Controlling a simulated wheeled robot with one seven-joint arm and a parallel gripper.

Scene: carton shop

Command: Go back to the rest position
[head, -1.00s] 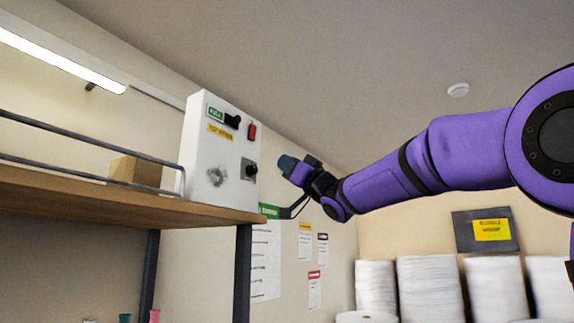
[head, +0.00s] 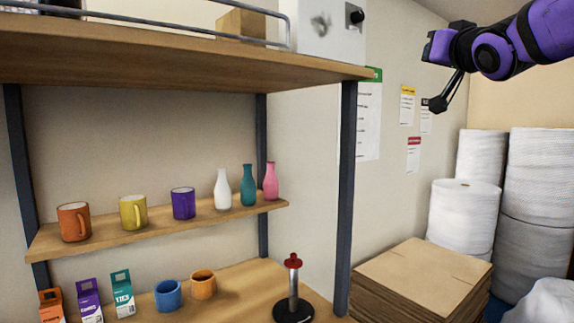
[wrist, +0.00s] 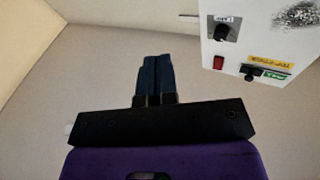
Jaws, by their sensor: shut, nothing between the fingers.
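My gripper (wrist: 157,60) shows in the wrist view with its two dark fingers together and nothing between them. In the head view, the end of my purple arm (head: 440,47) is at the upper right, in the air right of the shelf unit; the fingertips are hard to make out there. The white control box (head: 332,42) stands on the top shelf, left of my arm and cut off by the upper edge. In the wrist view the box (wrist: 262,48) is at the upper right, apart from the fingers, with a black knob, a red switch and labels.
The shelf unit's top board (head: 180,58) ends left of my arm. Mugs and bottles stand on the middle shelf (head: 110,238); cartons and cups are below. A cardboard stack (head: 425,272) and white rolls (head: 465,215) stand at the right. The air around my gripper looks clear.

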